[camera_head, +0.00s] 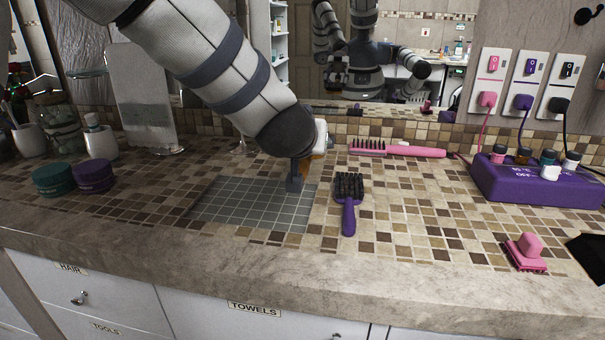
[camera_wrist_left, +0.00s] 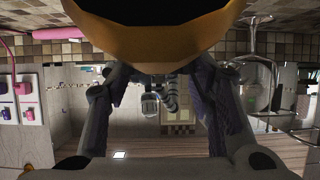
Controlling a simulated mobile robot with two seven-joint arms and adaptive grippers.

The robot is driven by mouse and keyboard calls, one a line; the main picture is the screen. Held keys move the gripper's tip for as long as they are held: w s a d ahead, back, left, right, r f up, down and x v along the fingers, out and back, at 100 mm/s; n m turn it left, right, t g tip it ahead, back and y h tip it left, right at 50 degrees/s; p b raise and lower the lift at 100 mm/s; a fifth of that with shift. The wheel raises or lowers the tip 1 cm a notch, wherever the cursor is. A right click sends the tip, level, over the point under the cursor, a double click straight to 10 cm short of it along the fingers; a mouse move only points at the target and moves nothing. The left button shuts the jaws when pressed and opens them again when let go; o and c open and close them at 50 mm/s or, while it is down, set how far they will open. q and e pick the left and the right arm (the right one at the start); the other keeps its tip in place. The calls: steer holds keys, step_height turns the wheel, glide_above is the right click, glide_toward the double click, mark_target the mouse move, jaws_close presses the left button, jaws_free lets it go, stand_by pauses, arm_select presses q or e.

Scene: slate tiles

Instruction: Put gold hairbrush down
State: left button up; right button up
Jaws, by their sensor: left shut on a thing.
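My left arm reaches in from the upper left, and its gripper (camera_head: 294,182) is low over the counter, at the back right part of the grey tiled square (camera_head: 235,208). The gold hairbrush (camera_wrist_left: 150,45) shows as a large curved gold-orange piece between the gripper's fingers in the left wrist view. Only a small orange bit of it (camera_head: 307,158) shows in the head view; the gripper and arm hide the rest. The gripper is shut on it. I cannot tell if the brush touches the counter.
A purple hairbrush (camera_head: 348,203) lies just right of the grey square. A pink brush (camera_head: 400,149) lies behind, near the mirror. A purple box (camera_head: 535,185) and a small pink clip (camera_head: 525,250) are at right. Teal and purple jars (camera_head: 53,179) stand at left. The square's front left is bare.

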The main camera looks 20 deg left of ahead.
arm_select(q)
steer(key=w+f, duration=0.1)
steer(key=f, duration=0.1)
steer(key=w+a+f+b, duration=0.1)
steer(key=w+f, duration=0.3)
steer(key=shift+a, duration=0.4)
steer(key=f, duration=0.1)
steer(key=f+b, duration=0.1)
steer(key=f, duration=0.2)
steer(key=shift+w+a, duration=0.15)
steer(key=shift+w, duration=0.2)
steer(key=shift+r, duration=0.25)
steer(key=shift+f, duration=0.15)
steer(key=o, duration=1.3)
arm_select(e)
steer(key=shift+g, duration=0.6)
steer(key=s+f, duration=0.3)
steer(key=shift+s+f, duration=0.1)
steer(key=shift+f, duration=0.15)
